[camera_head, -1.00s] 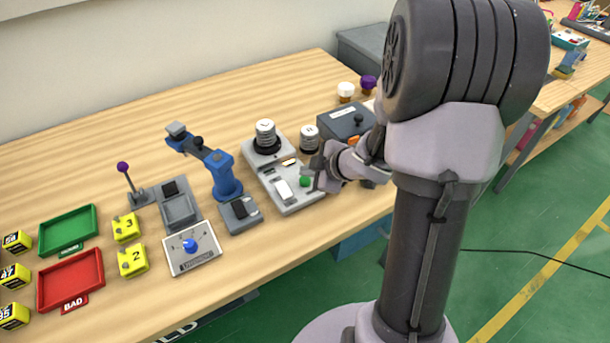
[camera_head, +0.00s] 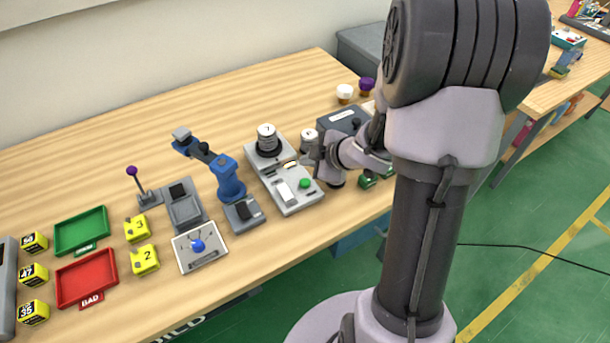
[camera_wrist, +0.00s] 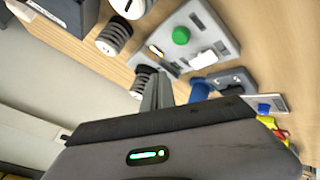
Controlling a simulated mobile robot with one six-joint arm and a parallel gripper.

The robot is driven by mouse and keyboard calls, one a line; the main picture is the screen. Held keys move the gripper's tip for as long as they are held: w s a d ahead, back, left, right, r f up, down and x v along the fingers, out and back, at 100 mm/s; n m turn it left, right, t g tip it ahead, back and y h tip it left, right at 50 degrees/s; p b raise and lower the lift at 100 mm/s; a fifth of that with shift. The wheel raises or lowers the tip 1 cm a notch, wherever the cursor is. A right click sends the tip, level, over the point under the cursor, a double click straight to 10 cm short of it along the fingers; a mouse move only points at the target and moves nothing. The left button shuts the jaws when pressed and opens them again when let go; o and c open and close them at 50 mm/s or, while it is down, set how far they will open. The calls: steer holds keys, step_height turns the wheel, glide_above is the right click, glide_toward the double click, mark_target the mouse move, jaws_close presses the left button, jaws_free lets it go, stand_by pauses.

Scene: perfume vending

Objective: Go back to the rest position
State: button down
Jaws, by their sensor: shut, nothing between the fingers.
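My gripper (camera_head: 312,157) is shut and empty. In the head view it hangs above the table, just right of the grey device with a green button (camera_head: 305,183). In the wrist view my shut fingers (camera_wrist: 157,92) point toward that device, whose green button (camera_wrist: 181,35) is in plain view and apart from them. My forearm and elbow hide part of the table's right side in the head view.
The table (camera_head: 130,125) holds a blue small arm (camera_head: 225,175), a green tray (camera_head: 82,230), a red tray (camera_head: 87,278) and a dial panel (camera_head: 200,247). Weights (camera_head: 267,138) stand on and beside the device. A dark box (camera_head: 343,120) is close behind my wrist.

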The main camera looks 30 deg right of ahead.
stand_by(0.5)
step_height(320, 180, up, 13)
steer(key=s+m+h, duration=0.3)
steer(key=m+h, duration=0.2)
steer(key=m, duration=0.3)
steer(key=s+a+r+m+g+y, duration=0.1)
steer(key=s+a+m, duration=0.3)
steer(key=s+a, duration=0.5)
steer(key=s+a+r+m+g+y, duration=0.2)
steer(key=s+a+r+m+y, duration=0.1)
steer(key=s+a, duration=0.6)
steer(key=shift+s+a+r+m+y, duration=0.15)
steer(key=shift+s+m+y, duration=0.25)
steer(key=shift+s+m, duration=0.2)
stand_by(3.5)
